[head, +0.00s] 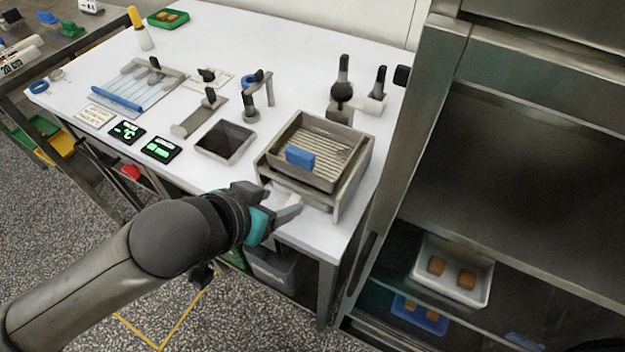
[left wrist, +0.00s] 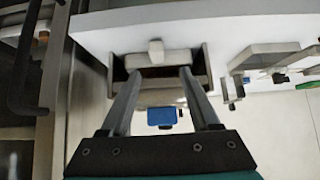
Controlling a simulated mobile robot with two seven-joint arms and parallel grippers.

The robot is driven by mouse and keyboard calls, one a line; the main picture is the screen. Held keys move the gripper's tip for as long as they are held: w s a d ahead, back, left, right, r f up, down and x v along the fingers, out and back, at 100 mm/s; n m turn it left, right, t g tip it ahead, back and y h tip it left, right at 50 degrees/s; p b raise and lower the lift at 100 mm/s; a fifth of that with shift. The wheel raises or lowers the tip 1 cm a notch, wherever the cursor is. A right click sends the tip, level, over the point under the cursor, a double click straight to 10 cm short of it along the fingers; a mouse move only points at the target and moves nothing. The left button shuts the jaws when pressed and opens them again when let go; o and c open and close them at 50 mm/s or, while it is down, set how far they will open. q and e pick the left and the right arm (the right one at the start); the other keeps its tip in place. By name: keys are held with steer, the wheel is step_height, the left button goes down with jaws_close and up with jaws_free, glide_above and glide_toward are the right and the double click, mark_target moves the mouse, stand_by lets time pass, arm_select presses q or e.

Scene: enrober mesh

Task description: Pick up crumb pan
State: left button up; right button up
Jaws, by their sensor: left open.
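The crumb pan (left wrist: 160,59) shows in the left wrist view as a pale front with a small block handle, between the side walls of a metal stand (head: 352,178). In the head view it is low in the stand and mostly hidden by my gripper. A mesh-bottomed tray (head: 338,150) with a blue block (head: 300,157) sits on top of the stand. My left gripper (head: 281,197) is open and empty at the stand's front. In the left wrist view its fingertips (left wrist: 160,72) are apart, close to the pan front; contact cannot be told. My right gripper is not in view.
A tall metal cabinet (head: 410,130) stands close on the right. A grey bin (head: 272,268) is below the table's front edge.

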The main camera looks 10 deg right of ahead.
mark_target(293, 202)
arm_select(q)
steer(key=x, duration=0.1)
steer(key=b+x, duration=0.1)
steer(key=x, duration=0.1)
steer(key=b+x, duration=0.1)
steer(key=shift+s+d+f, duration=0.15)
steer(key=shift+s+f, duration=0.05)
steer(key=shift+f, duration=0.25)
steer(key=shift+w+d+f, duration=0.15)
steer(key=shift+w+f, duration=0.05)
jaws_close()
